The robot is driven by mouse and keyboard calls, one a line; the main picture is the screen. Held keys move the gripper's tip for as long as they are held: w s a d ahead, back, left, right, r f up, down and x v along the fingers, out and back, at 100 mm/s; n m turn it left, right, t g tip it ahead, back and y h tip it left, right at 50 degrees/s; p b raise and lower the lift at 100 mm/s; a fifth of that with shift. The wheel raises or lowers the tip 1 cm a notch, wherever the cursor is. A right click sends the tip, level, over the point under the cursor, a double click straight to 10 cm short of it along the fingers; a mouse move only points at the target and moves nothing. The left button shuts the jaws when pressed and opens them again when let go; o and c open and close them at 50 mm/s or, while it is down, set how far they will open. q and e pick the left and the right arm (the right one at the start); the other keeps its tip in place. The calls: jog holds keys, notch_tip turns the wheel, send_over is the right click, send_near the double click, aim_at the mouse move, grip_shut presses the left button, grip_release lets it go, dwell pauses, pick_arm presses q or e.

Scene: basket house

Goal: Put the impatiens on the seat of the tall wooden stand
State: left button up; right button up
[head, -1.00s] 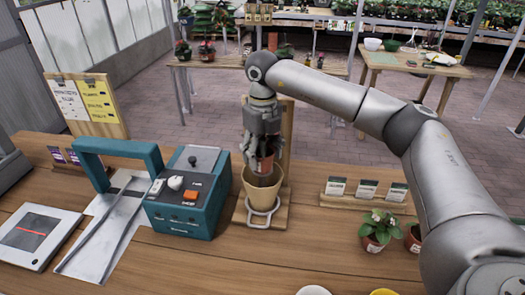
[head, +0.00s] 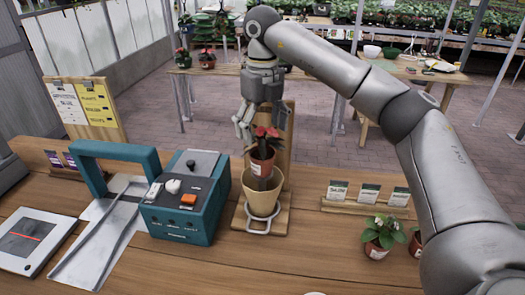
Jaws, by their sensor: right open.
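The tall wooden stand (head: 283,165) stands upright on the table, with a tan pot (head: 262,199) low on its front. A small red-brown pot (head: 262,169) with a red-leaved plant (head: 266,143) sits over the tan pot's mouth; its exact support is hidden. My right gripper (head: 261,122) is open just above the red leaves, with its fingers spread apart. I cannot tell surely which plant is the impatiens. My left gripper is out of view.
A teal machine (head: 190,200) stands close left of the stand. A flat scale-like device (head: 35,240) lies farther left. A wooden rack of seed packets (head: 365,206) stands right of the stand. The front middle of the table is clear.

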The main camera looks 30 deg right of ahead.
aim_at(263, 153)
jog(key=shift+r, duration=2)
